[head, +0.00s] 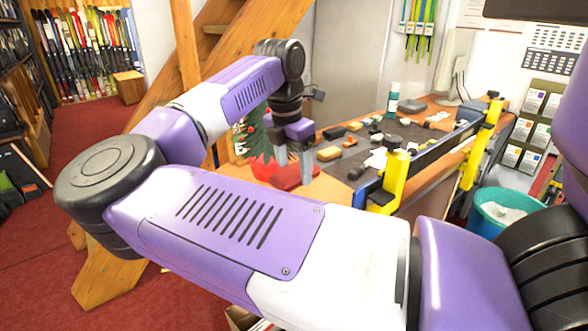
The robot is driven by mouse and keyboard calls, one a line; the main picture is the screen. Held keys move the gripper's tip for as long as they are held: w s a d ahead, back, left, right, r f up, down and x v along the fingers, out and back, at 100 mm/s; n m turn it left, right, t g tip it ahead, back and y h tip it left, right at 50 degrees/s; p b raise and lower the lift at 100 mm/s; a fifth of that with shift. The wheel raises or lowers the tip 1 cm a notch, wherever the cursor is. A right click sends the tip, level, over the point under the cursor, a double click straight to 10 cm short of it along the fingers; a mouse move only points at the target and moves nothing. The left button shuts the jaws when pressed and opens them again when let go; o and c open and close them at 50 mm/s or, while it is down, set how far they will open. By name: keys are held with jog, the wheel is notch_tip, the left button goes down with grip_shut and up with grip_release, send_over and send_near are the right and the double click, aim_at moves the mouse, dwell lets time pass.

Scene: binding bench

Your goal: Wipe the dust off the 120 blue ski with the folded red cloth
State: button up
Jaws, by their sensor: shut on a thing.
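My gripper (294,172) points down at the left end of the bench, with its two fingers on the folded red cloth (293,181). The grip on the cloth is small in the picture and partly hidden by the fingers. The long dark-blue ski (440,147) lies to the right, held along the bench's front edge in yellow clamps (388,181). The cloth is apart from the ski. The ski's number and any dust are too small to make out.
The wooden bench (430,182) carries a dark mat with brushes, small blocks and a bottle (393,100) behind the ski. A teal bin (500,213) stands at the right. A wooden beam frame rises behind my arm. Red carpet lies open at the left.

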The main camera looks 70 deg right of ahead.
jog(key=shift+c, duration=1.1)
jog(key=shift+w+a+f, duration=0.15)
jog(key=shift+w+f, duration=0.05)
jog(key=shift+f, duration=0.05)
jog(key=w+a+f+m, duration=0.3)
jog(key=w+a+f, duration=0.3)
jog(key=a+f, duration=0.3)
jog(key=w+a+f+m, duration=0.3)
jog(key=w+a+f, duration=0.3)
jog(key=a+f, duration=0.35)
jog(key=s+a+f+m+g+y, duration=0.1)
jog(key=a+f+m, duration=0.5)
jog(key=a+f, duration=1.1)
jog(key=s+a, duration=0.1)
jog(key=a, duration=0.2)
jog(key=shift+s+a+m+y, duration=0.15)
jog(key=shift+a+m+y, duration=0.15)
jog(key=shift+m, duration=0.1)
